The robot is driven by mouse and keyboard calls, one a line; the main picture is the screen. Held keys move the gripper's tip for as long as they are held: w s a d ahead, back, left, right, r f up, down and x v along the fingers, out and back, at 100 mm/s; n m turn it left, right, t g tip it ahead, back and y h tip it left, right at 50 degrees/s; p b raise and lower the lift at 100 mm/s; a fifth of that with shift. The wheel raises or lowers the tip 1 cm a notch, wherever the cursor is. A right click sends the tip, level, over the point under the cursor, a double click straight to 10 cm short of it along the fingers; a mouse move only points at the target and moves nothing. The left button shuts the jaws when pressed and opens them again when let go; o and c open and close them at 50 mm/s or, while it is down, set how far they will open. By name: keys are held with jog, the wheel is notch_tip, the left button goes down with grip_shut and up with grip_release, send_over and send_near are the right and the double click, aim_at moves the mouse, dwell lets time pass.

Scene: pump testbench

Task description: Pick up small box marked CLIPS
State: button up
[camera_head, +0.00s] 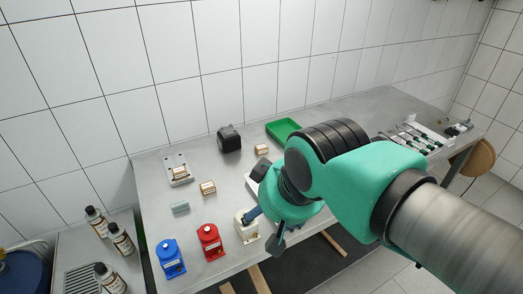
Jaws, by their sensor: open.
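Three small tan boxes with pale labels stand on the metal bench. One box (208,188) is on the bare bench top, another (180,173) is on a grey fixture plate (174,163), and a third (261,149) is farther back, left of the green tray. The print is too small to read, so I cannot tell which is marked CLIPS. My gripper (264,230) is open at the bench's front part, right of and nearer than the boxes. Its finger overlaps the white pump (246,232) in the picture; I cannot tell whether they touch.
A blue pump (170,258) and a red pump (210,242) stand along the front edge. A black block (229,139), a green tray (285,130) and a small grey block (180,208) are also on the bench. Bottles (121,238) stand on the left side table.

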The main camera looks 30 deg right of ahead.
jog(key=w+d+r+g+p, duration=0.1)
jog(key=w+d+r+p, duration=0.15)
jog(key=w, duration=0.65)
jog(key=w+d+r+p, duration=0.1)
jog(key=w+d, duration=0.2)
jog(key=w, duration=0.6)
jog(key=w+d+r+g+p, duration=0.1)
jog(key=w+d+r+p, duration=0.15)
jog(key=w, duration=0.65)
jog(key=w+d+f+g+p, duration=0.1)
jog(key=w+d+f+p, duration=0.1)
jog(key=w+d+f, duration=0.6)
jog(key=w+d+f+m+p, duration=0.1)
jog(key=w+d+f+p, duration=0.2)
jog(key=w+d+f, duration=0.6)
jog(key=w, duration=0.5)
jog(key=shift+w+d+g+p, duration=0.2)
jog(key=shift+w+g+p, duration=0.15)
jog(key=shift+w+g, duration=0.05)
jog(key=shift+f, duration=0.1)
jog(key=b, duration=0.1)
send_over(261, 148)
jog(key=shift+d+f, duration=0.15)
jog(key=shift+f, duration=4.1)
